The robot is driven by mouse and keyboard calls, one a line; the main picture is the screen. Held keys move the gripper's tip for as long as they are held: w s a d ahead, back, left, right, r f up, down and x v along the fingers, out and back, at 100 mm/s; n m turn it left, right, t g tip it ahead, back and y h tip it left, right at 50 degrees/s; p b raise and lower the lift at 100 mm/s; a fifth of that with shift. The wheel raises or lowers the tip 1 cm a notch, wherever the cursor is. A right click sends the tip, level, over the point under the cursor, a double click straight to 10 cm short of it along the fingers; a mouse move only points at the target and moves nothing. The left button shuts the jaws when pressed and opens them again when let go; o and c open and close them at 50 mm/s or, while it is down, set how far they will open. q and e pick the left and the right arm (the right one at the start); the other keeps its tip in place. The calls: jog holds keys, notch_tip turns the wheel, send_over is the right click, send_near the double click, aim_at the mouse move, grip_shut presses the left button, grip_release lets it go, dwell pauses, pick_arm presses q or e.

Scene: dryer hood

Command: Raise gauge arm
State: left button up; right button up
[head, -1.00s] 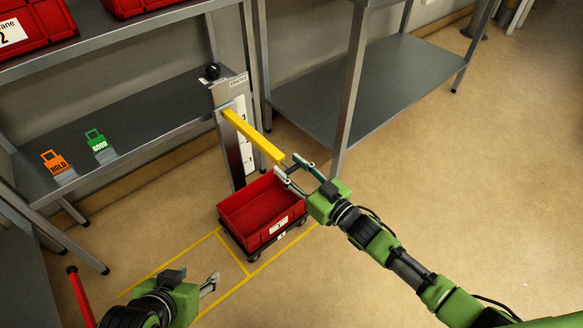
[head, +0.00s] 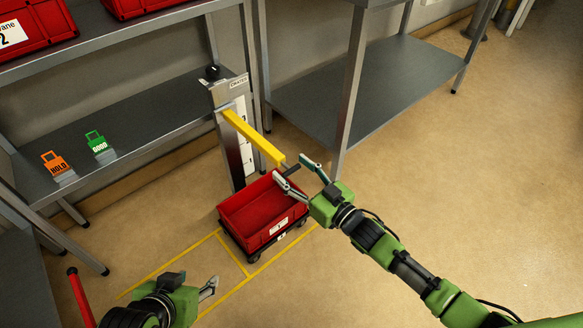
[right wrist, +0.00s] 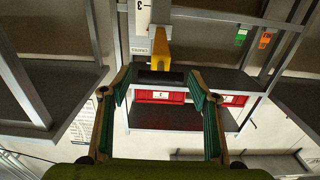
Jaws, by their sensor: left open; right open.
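The yellow gauge arm (head: 252,137) juts from an upright grey post (head: 233,140) and slopes down in the head view, its free end above a red crate. A dark handle (head: 291,169) is at that end. My right gripper (head: 290,170) is open, with its fingers spread on either side of the handle. In the right wrist view the dark handle (right wrist: 160,76) and the yellow arm (right wrist: 161,46) lie ahead, between the open fingers (right wrist: 165,88); contact is not visible. My left gripper (head: 209,288) is open and empty at the lower left, away from the gauge.
The red crate (head: 262,212) sits on a low wheeled base inside yellow floor lines (head: 232,254). A grey shelf (head: 150,120) holds an orange HOLD tag (head: 55,163) and a green GOOD tag (head: 97,142). Another shelf unit (head: 350,90) stands behind. Floor at right is clear.

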jog(key=v, duration=1.1)
